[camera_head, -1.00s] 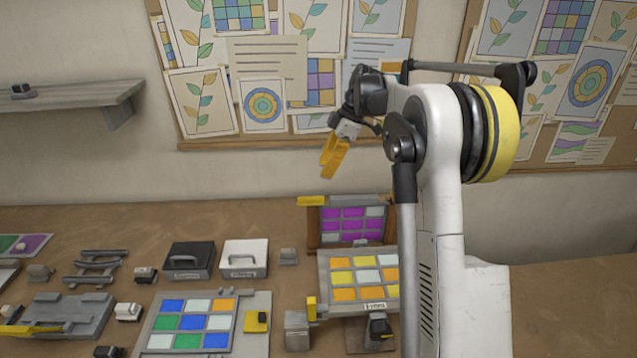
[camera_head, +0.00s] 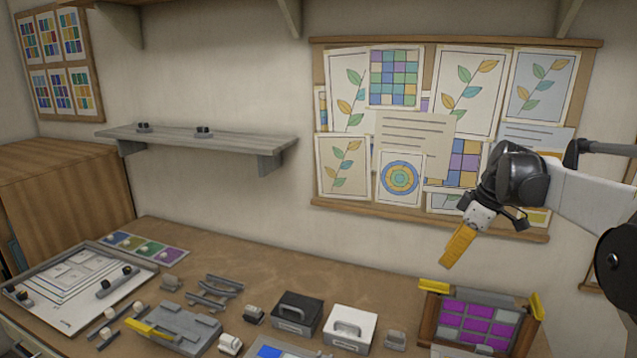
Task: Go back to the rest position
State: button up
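My white arm comes in from the right edge.
A black case (camera_head: 297,313) and a white case (camera_head: 350,327) stand on the bench (camera_head: 225,254). A grey fixture (camera_head: 183,329) with a yellow handle and a large framed tray (camera_head: 77,322) lie further left. A grey shelf (camera_head: 230,141) juts from the wall. The air around the gripper looks clear.

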jog(key=s+a+f+m+t+h+b, duration=0.1)
jog(key=s+a+f+m+b, duration=0.15)
jog(key=s+a, duration=0.4)
jog(key=s+a+f+m+t+h+b, duration=0.15)
jog(key=s+a+m, duration=0.25)
jog(key=s, duration=0.5)
jog(key=s+a+f+m+t+b, duration=0.2)
jog(key=s+a+f+m+b, duration=0.1)
jog(key=s+f, duration=0.7)
jog(key=shift+s+f+m+b, duration=0.3)
jog(key=shift+s+m+b, duration=0.3)
jog(key=shift+s, duration=0.5)
jog(key=shift+h, duration=0.25)
